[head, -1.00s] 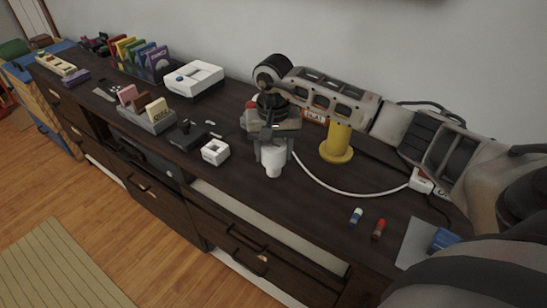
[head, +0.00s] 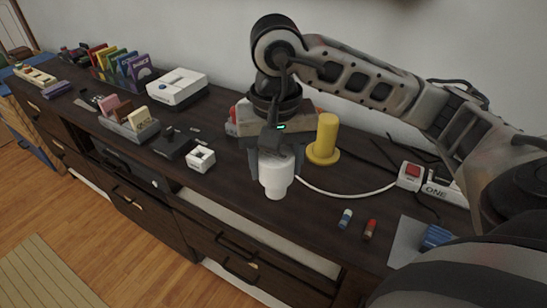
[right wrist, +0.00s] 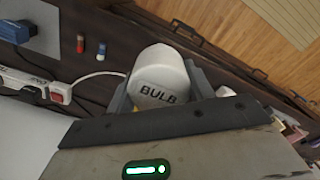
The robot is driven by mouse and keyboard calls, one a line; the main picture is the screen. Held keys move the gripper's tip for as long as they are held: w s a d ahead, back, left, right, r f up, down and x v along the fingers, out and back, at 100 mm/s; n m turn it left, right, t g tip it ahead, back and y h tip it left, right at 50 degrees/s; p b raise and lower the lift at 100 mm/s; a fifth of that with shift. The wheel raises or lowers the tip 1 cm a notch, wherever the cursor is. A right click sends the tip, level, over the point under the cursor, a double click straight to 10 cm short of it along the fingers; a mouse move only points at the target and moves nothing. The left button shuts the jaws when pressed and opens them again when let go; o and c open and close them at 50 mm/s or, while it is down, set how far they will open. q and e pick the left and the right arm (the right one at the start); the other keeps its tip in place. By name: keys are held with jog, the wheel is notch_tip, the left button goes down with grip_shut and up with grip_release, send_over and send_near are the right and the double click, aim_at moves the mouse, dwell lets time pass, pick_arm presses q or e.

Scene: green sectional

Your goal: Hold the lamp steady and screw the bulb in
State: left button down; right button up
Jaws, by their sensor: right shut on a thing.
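A white bulb (head: 275,178) is between the fingers of my right gripper (head: 275,158), which is shut on it. The bulb points downward over the dark cabinet top, narrow end low. I cannot tell whether that end touches anything. In the right wrist view the bulb (right wrist: 160,75) shows the word BULB between the two fingers. A white cable (head: 345,194) runs from the power strip to behind the bulb, where its end is hidden. No lamp is clearly visible. A yellow post on a round base (head: 325,140) stands behind and right of the gripper. My left gripper is out of view.
A power strip with a red switch (head: 411,175) lies to the right. Small blue-white (head: 345,218) and red (head: 370,229) pieces lie near the front edge. A small white square block (head: 201,158), a dark box and a cartridge rack (head: 129,126) stand left.

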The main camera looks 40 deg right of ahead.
jog(key=shift+w+a, duration=0.1)
jog(key=w+a+f+n, duration=0.3)
jog(key=a+f+n, duration=0.2)
jog(key=shift+w+a+n, duration=0.2)
jog(key=shift+w+n, duration=0.1)
jog(key=shift+n, duration=0.1)
